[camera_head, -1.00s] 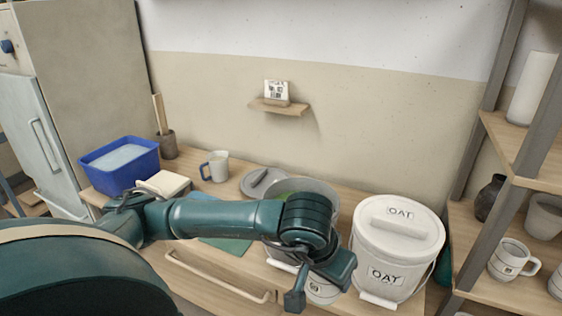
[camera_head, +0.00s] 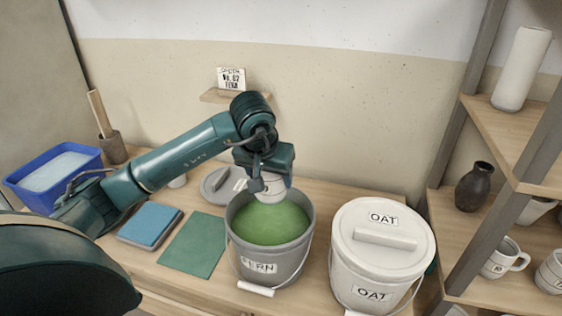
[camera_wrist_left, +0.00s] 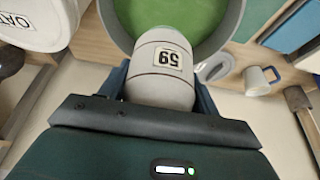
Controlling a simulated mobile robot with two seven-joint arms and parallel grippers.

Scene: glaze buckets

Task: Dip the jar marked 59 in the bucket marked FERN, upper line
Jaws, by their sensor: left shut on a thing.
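The jar marked 59 (camera_wrist_left: 160,62) is pale, with thin dark lines around it and its label upside down in the left wrist view. My left gripper (camera_head: 264,181) is shut on it and holds it over the FERN bucket (camera_head: 262,277). The jar (camera_head: 272,191) shows partly below the fingers in the head view. The grey bucket is open and holds green glaze (camera_head: 268,224). It also shows in the left wrist view (camera_wrist_left: 237,22). I cannot tell whether the jar touches the glaze. My right gripper is not in view.
A lidded OAT bucket (camera_head: 348,262) stands close on the right. A grey lid (camera_head: 218,187) lies behind the FERN bucket. A green mat (camera_head: 193,246), blue sponge-like block (camera_head: 150,222) and blue basin (camera_head: 22,190) are left. Shelves with pots (camera_head: 474,188) stand right.

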